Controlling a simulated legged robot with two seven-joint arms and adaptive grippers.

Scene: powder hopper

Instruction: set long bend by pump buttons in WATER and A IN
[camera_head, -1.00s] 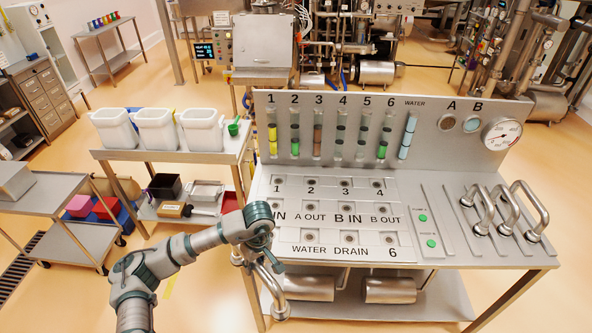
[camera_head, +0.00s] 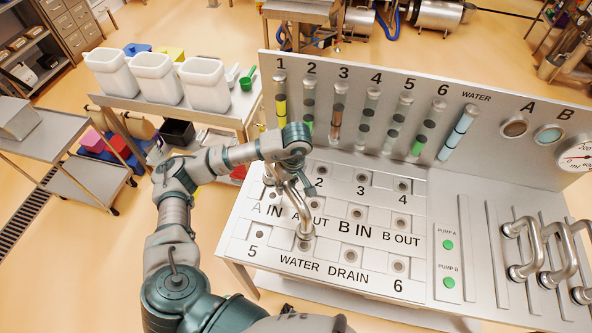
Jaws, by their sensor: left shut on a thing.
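My left gripper (camera_head: 305,182) is shut on a long bend (camera_head: 296,205), a curved metal pipe, above the left part of the port panel (camera_head: 380,245). The bend's near end hangs at or just above the WATER port (camera_head: 304,246); I cannot tell whether it touches. Its other end lies towards the A IN label (camera_head: 268,210), partly hidden by the gripper, as is the A IN port area. The green pump buttons, PUMP A (camera_head: 448,244) and PUMP B (camera_head: 449,282), are to the right. My right gripper is not in view.
Several metal bends (camera_head: 525,245) stand in slots right of the pump buttons, beside empty slots (camera_head: 493,243). An upright back panel (camera_head: 485,120) with tubes and a gauge (camera_head: 577,158) rises behind the ports. White bins (camera_head: 158,80) stand on a cart at left.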

